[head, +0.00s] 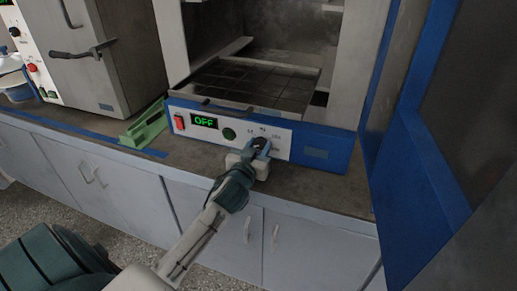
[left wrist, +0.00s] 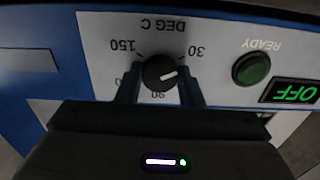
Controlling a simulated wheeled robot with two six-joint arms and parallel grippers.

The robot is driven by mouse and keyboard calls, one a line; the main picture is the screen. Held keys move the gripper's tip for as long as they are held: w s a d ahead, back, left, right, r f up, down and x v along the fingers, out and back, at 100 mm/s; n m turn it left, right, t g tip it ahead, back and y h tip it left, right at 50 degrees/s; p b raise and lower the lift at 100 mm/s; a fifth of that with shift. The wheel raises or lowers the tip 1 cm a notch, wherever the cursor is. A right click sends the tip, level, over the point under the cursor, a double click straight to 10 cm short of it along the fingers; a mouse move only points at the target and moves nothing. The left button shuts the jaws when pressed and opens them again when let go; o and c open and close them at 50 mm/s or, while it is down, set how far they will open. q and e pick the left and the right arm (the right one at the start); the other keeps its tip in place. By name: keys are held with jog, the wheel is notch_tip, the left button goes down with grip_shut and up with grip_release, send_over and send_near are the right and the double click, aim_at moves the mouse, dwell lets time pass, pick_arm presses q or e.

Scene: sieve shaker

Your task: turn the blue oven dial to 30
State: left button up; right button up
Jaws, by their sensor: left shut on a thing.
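The blue oven (head: 340,141) has a white control panel with a dark round dial (head: 262,143). My left gripper (head: 259,152) is at the dial, shut on it, with one finger on each side. In the left wrist view, which shows the panel upside down, the dial (left wrist: 161,73) sits between the fingertips. Its white pointer line points right and slightly up in that picture, below the 30 mark (left wrist: 197,53). The marks 150 and 90 also show; others are partly hidden by the fingers. The green display (head: 205,121) reads OFF. My right gripper is not in view.
A red switch (head: 179,122) and a green READY light (head: 228,134) are on the same panel. The oven's blue door (head: 415,150) stands open at the right. A green object (head: 145,126) lies on the counter to the left, near another grey oven (head: 95,65).

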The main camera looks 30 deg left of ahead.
pick_arm(q)
jog(key=shift+f, duration=0.1)
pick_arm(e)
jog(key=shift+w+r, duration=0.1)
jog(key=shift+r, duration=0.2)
pick_arm(q)
jog(key=shift+n, duration=0.3)
jog(key=o, duration=1)
jog(key=shift+s+d, duration=0.1)
jog(key=shift+s, duration=0.15)
jog(key=b+v, duration=0.1)
jog(key=v, duration=0.9)
jog(key=shift+s+b, duration=0.2)
jog(key=shift+b, duration=0.1)
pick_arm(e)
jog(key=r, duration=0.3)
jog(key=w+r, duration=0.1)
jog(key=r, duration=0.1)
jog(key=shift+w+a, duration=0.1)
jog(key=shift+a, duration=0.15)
